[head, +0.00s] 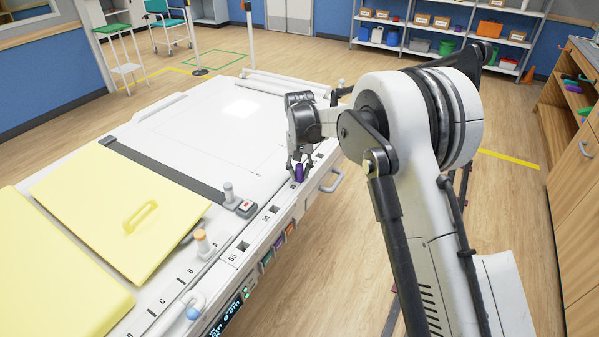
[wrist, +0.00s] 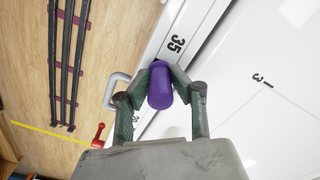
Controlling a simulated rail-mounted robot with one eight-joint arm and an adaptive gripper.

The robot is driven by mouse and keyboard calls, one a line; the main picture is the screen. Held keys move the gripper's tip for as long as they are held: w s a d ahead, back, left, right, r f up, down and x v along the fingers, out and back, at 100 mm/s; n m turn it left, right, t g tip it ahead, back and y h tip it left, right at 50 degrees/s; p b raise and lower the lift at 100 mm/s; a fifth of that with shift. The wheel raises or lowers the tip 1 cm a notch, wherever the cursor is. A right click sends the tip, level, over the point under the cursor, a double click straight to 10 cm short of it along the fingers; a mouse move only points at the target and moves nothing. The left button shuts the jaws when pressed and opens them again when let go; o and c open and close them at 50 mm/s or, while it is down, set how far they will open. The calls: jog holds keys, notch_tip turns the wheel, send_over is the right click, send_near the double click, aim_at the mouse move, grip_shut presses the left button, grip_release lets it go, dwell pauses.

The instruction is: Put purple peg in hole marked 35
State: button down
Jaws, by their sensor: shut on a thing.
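The purple peg (wrist: 161,86) is held between the two fingertips of my gripper (wrist: 160,90) in the wrist view. In the head view the peg (head: 299,173) shows below my gripper (head: 298,162), over the marked edge strip of the white table. A dark patch at the peg's far end lies near this mark; the hole itself is mostly hidden by the peg and fingers. I cannot tell whether the peg's tip is inside the hole.
Square holes by marks 50 (head: 274,209) and 65 (head: 242,246) lie along the strip. A side handle (head: 333,181) sticks out. Yellow pads (head: 120,210) cover the left.

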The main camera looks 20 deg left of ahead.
jog(key=c, duration=1.5)
grip_release()
jog(key=shift+o, duration=0.2)
jog(key=shift+r, duration=0.1)
notch_tip(320, 180, up, 12)
jog(key=shift+f, duration=0.1)
jog(key=shift+d, duration=0.1)
jog(key=s+d+r+m+t, duration=0.1)
jog(key=s+d+r, duration=0.35)
jog(key=d, duration=0.45)
jog(key=s+d+r+m+t+y, duration=0.1)
jog(key=s+d+r, duration=0.4)
jog(key=d, duration=0.4)
jog(key=s+d+r+t, duration=0.1)
jog(key=s+d+r, duration=0.2)
jog(key=d+r, duration=0.5)
jog(key=s+d+f+m+t, duration=0.1)
jog(key=s+d+f, duration=0.3)
jog(key=s+d, duration=0.5)
jog(key=s+d+f+m+t+h, duration=0.1)
jog(key=s+d+f+t, duration=0.2)
jog(key=s+d, duration=0.6)
jog(key=s+f, duration=0.1)
jog(key=s, duration=0.3)
jog(key=shift+s+m, duration=0.35)
jog(key=shift+m, duration=0.05)
